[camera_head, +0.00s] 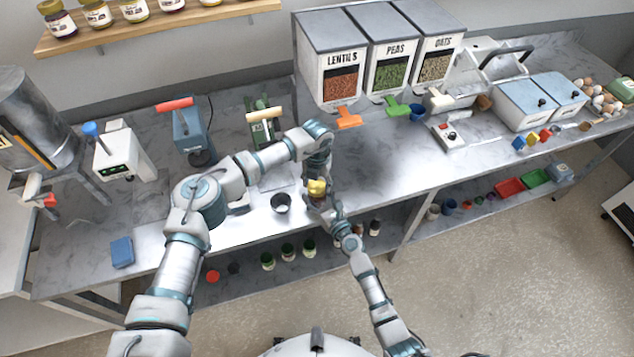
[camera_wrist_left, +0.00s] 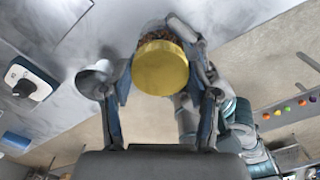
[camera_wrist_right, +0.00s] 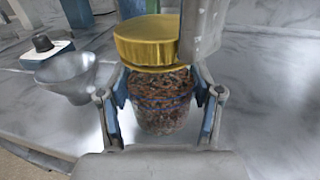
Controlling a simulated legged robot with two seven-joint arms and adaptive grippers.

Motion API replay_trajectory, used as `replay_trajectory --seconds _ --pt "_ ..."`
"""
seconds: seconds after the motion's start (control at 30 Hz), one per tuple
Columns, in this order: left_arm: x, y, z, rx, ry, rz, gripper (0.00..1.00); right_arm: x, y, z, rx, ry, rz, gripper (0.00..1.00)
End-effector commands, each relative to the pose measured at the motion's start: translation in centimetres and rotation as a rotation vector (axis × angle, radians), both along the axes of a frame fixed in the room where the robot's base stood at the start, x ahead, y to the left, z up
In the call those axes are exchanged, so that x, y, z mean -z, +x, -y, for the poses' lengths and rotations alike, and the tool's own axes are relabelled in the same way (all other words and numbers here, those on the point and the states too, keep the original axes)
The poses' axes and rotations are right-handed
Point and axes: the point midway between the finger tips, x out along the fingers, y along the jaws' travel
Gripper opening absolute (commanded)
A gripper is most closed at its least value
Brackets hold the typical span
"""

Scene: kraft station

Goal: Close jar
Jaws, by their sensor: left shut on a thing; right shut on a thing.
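A glass jar (camera_head: 316,202) filled with brown bits is held upright above the counter's front edge in the head view. My right gripper (camera_wrist_right: 160,100) is shut around the jar's sides, and the jar (camera_wrist_right: 160,112) shows clearly in the right wrist view. A gold lid (camera_wrist_right: 147,42) sits at the jar's mouth, roughly over it and slightly offset to the left there. Whether it is seated or only resting, I cannot tell. My left gripper (camera_wrist_left: 163,82) is shut on the lid (camera_wrist_left: 160,68) from above; the lid hides most of the jar in the left wrist view.
A metal funnel (camera_head: 281,203) stands on the counter (camera_head: 380,175) just left of the jar. A device with a black knob (camera_wrist_right: 45,47) is behind it. Dispensers for lentils, peas and oats (camera_head: 342,75) stand at the back.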

Motion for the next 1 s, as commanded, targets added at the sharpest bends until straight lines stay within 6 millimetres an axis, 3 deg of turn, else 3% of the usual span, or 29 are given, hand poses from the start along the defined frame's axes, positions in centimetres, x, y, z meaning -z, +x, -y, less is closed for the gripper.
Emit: replay_trajectory --seconds 0.3,0.47,0.5,0.6,1.0 --pt "0.14 0.04 -0.07 0.748 0.001 -0.002 0.18 0.04 -0.02 -0.02 -0.001 0.001 -0.001 0.0" --pt "0.15 0.07 -0.11 0.778 0.001 -0.002 0.18 0.04 -0.02 -0.02 -0.001 0.001 -0.001 0.0" --pt "0.15 0.07 -0.12 0.777 0.002 -0.001 0.65 0.04 -0.02 -0.02 -0.001 0.001 -0.001 0.0" --pt "0.14 0.07 -0.11 0.776 0.001 -0.002 0.85 0.03 -0.02 -0.02 -0.001 0.001 -0.001 0.0" --pt "-0.45 0.06 -0.02 0.776 -0.001 0.0 0.85 0.03 -0.03 -0.02 0.0 0.001 -0.001 0.0"
